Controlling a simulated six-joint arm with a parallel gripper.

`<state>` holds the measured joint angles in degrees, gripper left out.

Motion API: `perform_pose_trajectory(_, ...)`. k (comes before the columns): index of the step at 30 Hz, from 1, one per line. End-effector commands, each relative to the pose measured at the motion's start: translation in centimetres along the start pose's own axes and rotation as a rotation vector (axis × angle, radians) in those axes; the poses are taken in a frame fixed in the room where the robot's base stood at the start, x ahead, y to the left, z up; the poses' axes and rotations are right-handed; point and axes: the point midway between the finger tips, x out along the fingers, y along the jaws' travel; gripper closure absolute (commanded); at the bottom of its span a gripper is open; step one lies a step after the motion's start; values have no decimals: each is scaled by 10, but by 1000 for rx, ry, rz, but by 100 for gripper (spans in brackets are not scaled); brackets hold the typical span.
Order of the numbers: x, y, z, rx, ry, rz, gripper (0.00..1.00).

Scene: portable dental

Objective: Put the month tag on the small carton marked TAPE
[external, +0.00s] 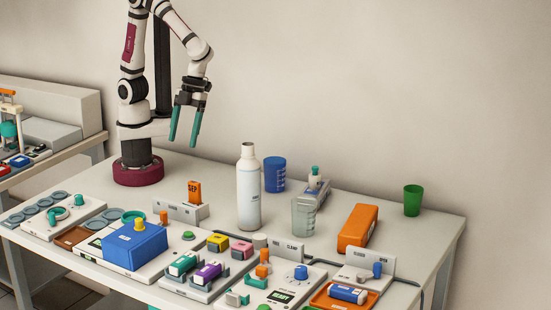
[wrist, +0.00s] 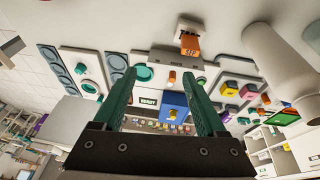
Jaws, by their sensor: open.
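The month tag (external: 194,191) is a small orange tag with dark lettering, apparently SEP. In the wrist view the fingers (wrist: 160,72) are spread. Small yellow (external: 218,242) and pink (external: 241,248) blocks sit in front of the holder.
A white bottle (external: 249,188) stands right of the holder, with a blue cup (external: 274,174) behind it. A blue box (external: 134,244) sits front left. Green and purple items (external: 207,273) lie on a front rack. A long orange box (external: 358,228) lies right. Bare table surrounds my base.

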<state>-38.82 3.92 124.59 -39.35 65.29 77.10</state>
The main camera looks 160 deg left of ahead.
Motion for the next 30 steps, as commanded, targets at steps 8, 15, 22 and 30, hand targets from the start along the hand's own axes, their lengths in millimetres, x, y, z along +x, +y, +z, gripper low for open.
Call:
perform_pose_trajectory(8,-20,149,17,-191,-373,-157,26)
perform_pose_trajectory(15,-24,157,30,-253,-401,-240,26)
perform_pose_trajectory(22,-24,157,30,-254,-399,-239,26)
perform_pose_trajectory(30,-24,157,30,-254,-399,-239,26)
